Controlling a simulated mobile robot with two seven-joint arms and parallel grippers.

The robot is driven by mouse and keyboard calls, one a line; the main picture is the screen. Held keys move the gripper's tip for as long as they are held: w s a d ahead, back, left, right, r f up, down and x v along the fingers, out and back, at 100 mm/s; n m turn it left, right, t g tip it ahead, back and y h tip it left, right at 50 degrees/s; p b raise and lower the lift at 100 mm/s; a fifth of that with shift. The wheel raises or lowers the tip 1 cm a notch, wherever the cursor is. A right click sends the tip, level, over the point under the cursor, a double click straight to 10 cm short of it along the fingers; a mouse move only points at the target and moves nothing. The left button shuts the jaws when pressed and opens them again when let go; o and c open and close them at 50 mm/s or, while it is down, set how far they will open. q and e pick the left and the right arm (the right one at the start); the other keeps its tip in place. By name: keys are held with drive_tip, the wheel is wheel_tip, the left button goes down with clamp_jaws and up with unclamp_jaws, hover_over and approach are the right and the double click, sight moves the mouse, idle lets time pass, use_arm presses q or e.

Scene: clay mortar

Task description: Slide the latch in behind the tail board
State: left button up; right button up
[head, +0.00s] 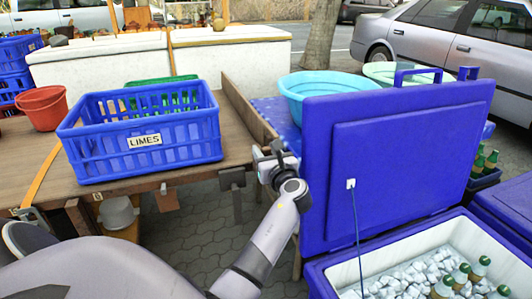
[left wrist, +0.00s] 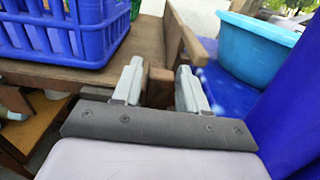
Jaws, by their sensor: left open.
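The tail board (head: 248,108) is a wooden plank standing on edge along the right side of the wooden table. It also shows in the left wrist view (left wrist: 186,42), running away from my gripper. My left gripper (head: 270,155) is at the near end of this board, by the table's front right corner. Its two fingers are apart in the left wrist view (left wrist: 160,82). A small brown wooden block (left wrist: 160,86) shows between them; I cannot tell whether it is the latch or whether a finger touches it. My right gripper is not in view.
A blue crate marked LIMES (head: 145,140) stands on the table (head: 190,172), left of my gripper. A raised blue cooler lid (head: 395,160) stands close on the right. A light blue basin (head: 325,88) is behind. Ice and bottles fill the cooler (head: 345,272).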

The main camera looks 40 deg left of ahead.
use_arm(q)
clamp_jaws()
drive_tip(key=shift+x, duration=2.05)
drive_tip(key=shift+r, duration=0.1)
drive_tip(key=shift+c, duration=1)
unclamp_jaws()
drive_tip(key=shift+o, duration=1)
drive_tip(key=shift+a, duration=0.15)
